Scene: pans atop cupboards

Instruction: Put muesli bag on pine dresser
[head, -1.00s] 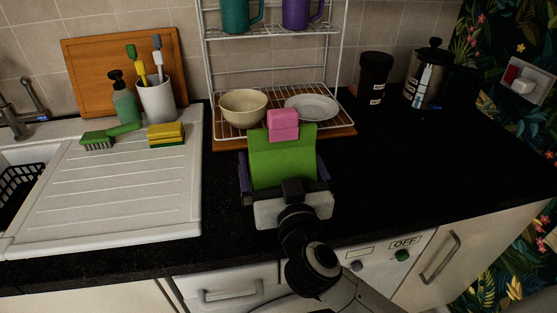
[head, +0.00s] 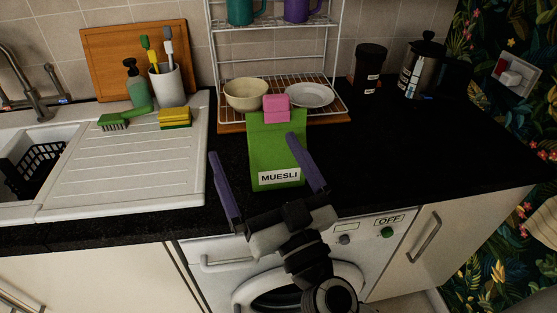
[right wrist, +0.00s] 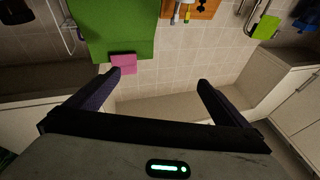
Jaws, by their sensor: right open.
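The muesli bag (head: 277,150) is green with a white MUESLI label and a pink clip on top. It stands upright on the black worktop, in front of the dish rack. My right gripper (head: 252,146) is open and empty in front of the bag. Its right finger overlaps the bag's right side in the head view; I cannot tell if they touch. In the right wrist view the bag (right wrist: 120,25) and its clip lie beyond the open fingers (right wrist: 159,78), toward the left one. I cannot make out a pine dresser. My left gripper is out of view.
The wire rack (head: 330,60) behind the bag holds a bowl (head: 246,95), a plate (head: 309,96) and mugs. A dark canister (head: 369,70) and a coffee press (head: 421,68) stand right of it. The sink drainer (head: 120,165) is left. The worktop's right part (head: 450,150) is clear.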

